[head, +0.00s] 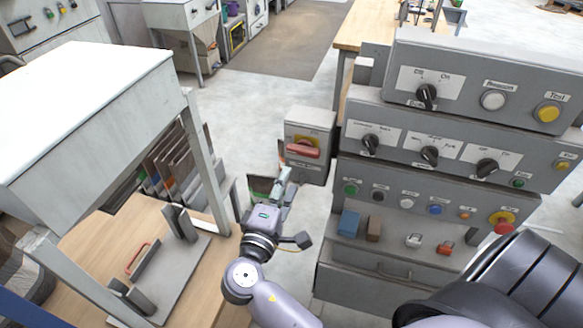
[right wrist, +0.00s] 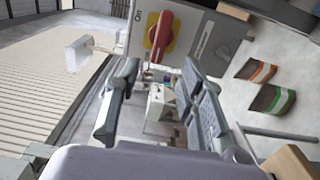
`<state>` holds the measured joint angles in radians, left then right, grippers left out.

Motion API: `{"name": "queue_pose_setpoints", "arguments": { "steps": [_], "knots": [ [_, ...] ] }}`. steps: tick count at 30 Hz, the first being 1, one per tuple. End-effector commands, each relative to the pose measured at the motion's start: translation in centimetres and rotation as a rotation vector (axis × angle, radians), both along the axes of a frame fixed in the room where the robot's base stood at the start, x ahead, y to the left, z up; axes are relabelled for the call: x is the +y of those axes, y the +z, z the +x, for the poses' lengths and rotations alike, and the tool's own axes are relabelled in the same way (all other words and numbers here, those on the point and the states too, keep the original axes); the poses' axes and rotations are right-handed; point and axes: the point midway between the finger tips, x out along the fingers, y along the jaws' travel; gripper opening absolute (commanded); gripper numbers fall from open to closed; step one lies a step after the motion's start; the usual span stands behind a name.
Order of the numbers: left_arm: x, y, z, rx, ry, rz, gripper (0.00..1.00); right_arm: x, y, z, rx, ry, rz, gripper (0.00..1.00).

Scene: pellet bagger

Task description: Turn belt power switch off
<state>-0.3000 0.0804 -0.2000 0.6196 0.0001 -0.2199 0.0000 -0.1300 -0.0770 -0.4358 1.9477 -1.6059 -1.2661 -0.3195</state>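The belt power switch looks to be the red rotary handle (head: 303,150) on a yellow plate, on the front of a small grey box (head: 316,125). In the head view the handle lies roughly level. In the right wrist view the red handle (right wrist: 158,38) runs up and down the picture, with an "On" label beside it. My right gripper (head: 272,182) is in front of and just below the box. In the right wrist view its fingers (right wrist: 161,70) are apart with nothing between them, and the handle is beyond the tips; contact is not visible. My left gripper is not in view.
A grey control console (head: 400,190) with several knobs and buttons stands close on the right. A grey-white metal stand (head: 90,120) over a wooden bench (head: 190,265) is on the left. Open floor (head: 250,105) lies behind the switch box.

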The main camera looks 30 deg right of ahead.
Motion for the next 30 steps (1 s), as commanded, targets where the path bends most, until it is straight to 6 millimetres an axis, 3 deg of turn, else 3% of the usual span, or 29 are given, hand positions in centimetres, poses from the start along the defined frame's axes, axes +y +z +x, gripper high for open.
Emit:
{"name": "queue_pose_setpoints", "arguments": {
  "steps": [7,24,27,29,30],
  "knots": [
    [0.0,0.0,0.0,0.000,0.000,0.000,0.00,1.9,0.0,-1.7,0.000,0.000,0.001,0.37],
    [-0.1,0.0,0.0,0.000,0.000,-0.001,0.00,2.1,-0.3,-1.7,0.004,0.004,0.001,0.37],
    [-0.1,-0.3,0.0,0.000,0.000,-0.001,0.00,2.5,-2.4,-1.1,0.040,0.035,0.014,0.37],
    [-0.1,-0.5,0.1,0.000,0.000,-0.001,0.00,3.0,-5.0,-0.5,0.086,0.073,0.031,0.37],
    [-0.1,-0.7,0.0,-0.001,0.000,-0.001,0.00,3.4,-7.3,-0.1,0.125,0.103,0.051,0.37]
  ]
}}
